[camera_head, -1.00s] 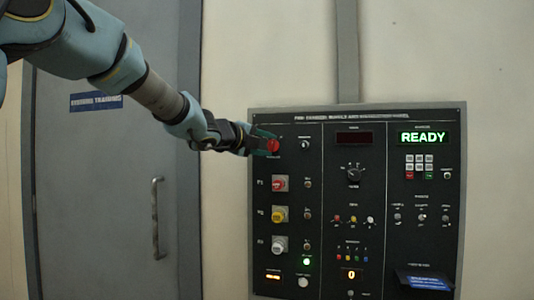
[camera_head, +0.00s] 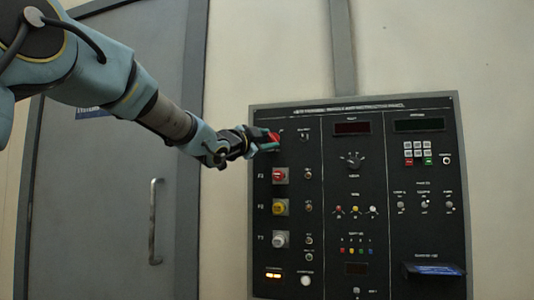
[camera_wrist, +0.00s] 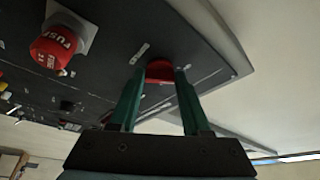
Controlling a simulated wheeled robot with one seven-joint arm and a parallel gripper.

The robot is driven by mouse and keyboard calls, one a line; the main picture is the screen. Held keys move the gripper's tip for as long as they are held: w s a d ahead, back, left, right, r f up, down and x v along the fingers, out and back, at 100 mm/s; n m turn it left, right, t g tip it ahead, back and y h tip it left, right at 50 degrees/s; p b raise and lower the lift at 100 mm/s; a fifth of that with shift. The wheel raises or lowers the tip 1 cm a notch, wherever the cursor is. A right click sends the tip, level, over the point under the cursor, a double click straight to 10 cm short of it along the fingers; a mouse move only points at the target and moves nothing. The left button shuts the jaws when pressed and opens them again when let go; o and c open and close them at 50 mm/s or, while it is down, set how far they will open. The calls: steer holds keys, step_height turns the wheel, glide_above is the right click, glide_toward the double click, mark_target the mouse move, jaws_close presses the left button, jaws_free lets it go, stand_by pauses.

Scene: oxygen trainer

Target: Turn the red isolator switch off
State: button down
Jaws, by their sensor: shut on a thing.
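The red isolator switch (camera_head: 273,138) is at the upper left of the black panel (camera_head: 340,268) in the head view. My gripper (camera_head: 268,144) reaches it from the left and is shut on it. In the wrist view the red knob (camera_wrist: 158,72) sits between the two green fingertips of my gripper (camera_wrist: 159,82). The fingers hide the sides of the knob, so its exact angle is hard to read. The display (camera_head: 419,125) at the panel's upper right is dark.
Below the switch are a red knob (camera_head: 279,175), a yellow knob (camera_head: 279,208) and a white knob (camera_head: 280,240). A small switch (camera_head: 304,136) is close to the right. A grey door (camera_head: 100,200) with a handle (camera_head: 154,222) is at the left. A blue-labelled tray (camera_head: 435,270) juts out lower right.

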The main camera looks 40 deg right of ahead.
steer(key=shift+f+n+t+b, duration=0.25)
steer(key=shift+n+t+b, duration=0.15)
steer(key=shift+n+b, duration=0.7)
steer(key=shift+r, duration=0.1)
steer(key=shift+c, duration=1.8)
jaws_free()
steer(key=b+v, duration=0.2)
steer(key=v, duration=0.8)
steer(key=shift+s+a+f, duration=0.2)
steer(key=shift+a+f, duration=0.05)
steer(key=shift+a, duration=0.05)
